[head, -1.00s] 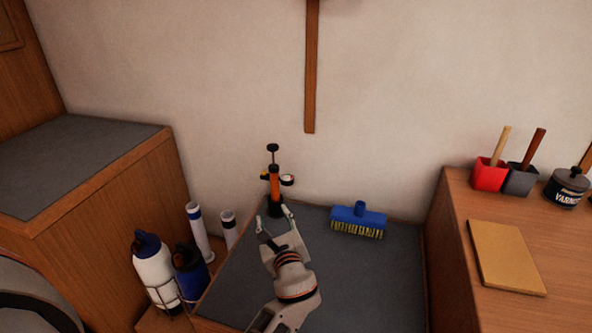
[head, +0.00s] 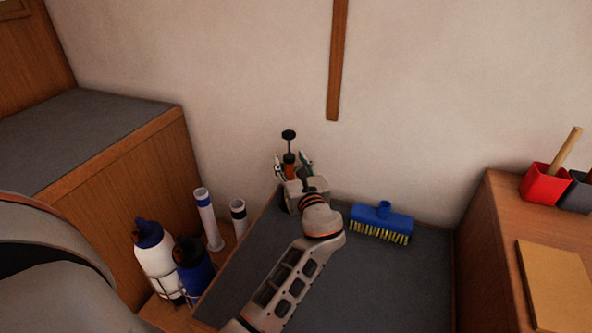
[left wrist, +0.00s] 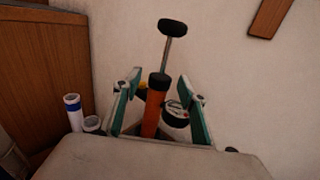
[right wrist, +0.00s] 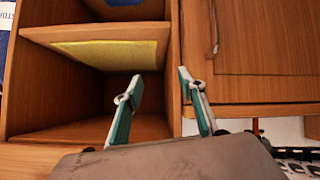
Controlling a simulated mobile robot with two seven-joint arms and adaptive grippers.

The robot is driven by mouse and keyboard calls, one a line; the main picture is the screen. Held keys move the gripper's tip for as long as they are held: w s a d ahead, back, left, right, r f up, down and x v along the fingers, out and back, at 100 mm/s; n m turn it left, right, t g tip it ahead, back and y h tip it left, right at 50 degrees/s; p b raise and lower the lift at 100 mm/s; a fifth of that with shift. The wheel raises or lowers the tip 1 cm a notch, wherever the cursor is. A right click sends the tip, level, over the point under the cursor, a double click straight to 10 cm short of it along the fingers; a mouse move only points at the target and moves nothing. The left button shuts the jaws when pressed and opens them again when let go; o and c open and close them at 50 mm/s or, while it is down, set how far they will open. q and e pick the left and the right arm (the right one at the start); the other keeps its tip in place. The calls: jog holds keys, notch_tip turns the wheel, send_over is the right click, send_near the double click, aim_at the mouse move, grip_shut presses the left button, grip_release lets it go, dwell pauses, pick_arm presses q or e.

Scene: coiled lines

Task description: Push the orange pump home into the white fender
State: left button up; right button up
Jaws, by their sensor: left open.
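The orange pump (head: 289,168) stands upright at the back of the grey-topped bench, its black handle raised on a thin rod. In the left wrist view, its orange barrel (left wrist: 153,112) shows between my left gripper's fingers (left wrist: 160,80). My left gripper (head: 292,162) is open, one finger on each side of the pump, not closed on it. The pump's base is hidden behind the gripper. The white fender (head: 155,262), with a dark blue top, stands in a wire rack at lower left, apart from the pump. My right gripper (left wrist: 0,0) is not in that view; it shows open and empty in the right wrist view (right wrist: 160,77).
A blue fender (head: 192,268) stands beside the white one. Two white tubes (head: 207,220) stand nearby. A blue brush (head: 382,222) lies on the grey bench (head: 370,285), whose front is clear. A red pot (head: 546,184) stands on the right counter.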

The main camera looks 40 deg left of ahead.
pick_arm(q)
jog(key=shift+w+a, duration=0.4)
jog(key=shift+a, duration=0.15)
jog(key=shift+w+a, duration=0.1)
pick_arm(e)
jog(key=shift+w+a+r, duration=0.15)
jog(key=shift+w+a, duration=0.05)
jog(key=shift+w, duration=0.15)
